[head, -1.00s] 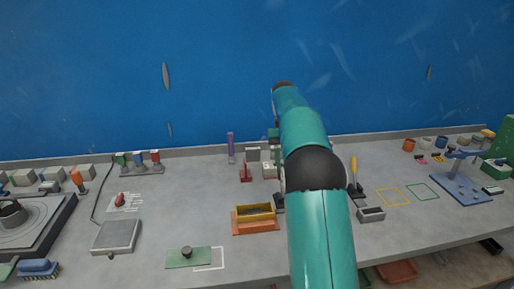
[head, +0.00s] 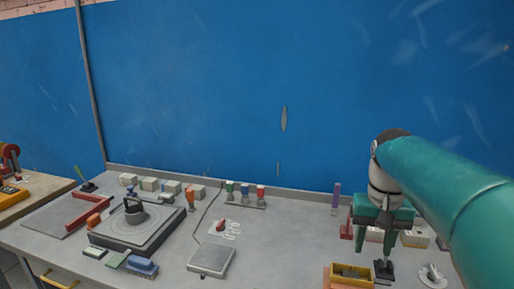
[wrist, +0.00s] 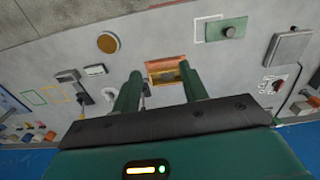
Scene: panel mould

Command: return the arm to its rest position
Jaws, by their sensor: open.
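My teal arm (head: 440,195) comes in from the right edge of the head view and reaches out over the bench. My gripper (head: 375,248) hangs from its end with the fingers pointing down, above the right part of the bench in that picture. In the wrist view my gripper (wrist: 160,70) shows two green fingers standing apart with nothing held between them. An orange tray with a yellow-rimmed box (wrist: 167,68) shows beyond and between the fingertips. In the head view the same box (head: 350,272) lies below the gripper, partly cut off by the bottom edge.
A grey bench (head: 165,285) runs along a blue wall (head: 220,100). A turntable-like plate (head: 150,222), a grey flat box (head: 211,259) and a blue brush (head: 142,266) stand to the left. A purple upright piece (head: 336,195) and a red piece (head: 346,230) stand close to the gripper.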

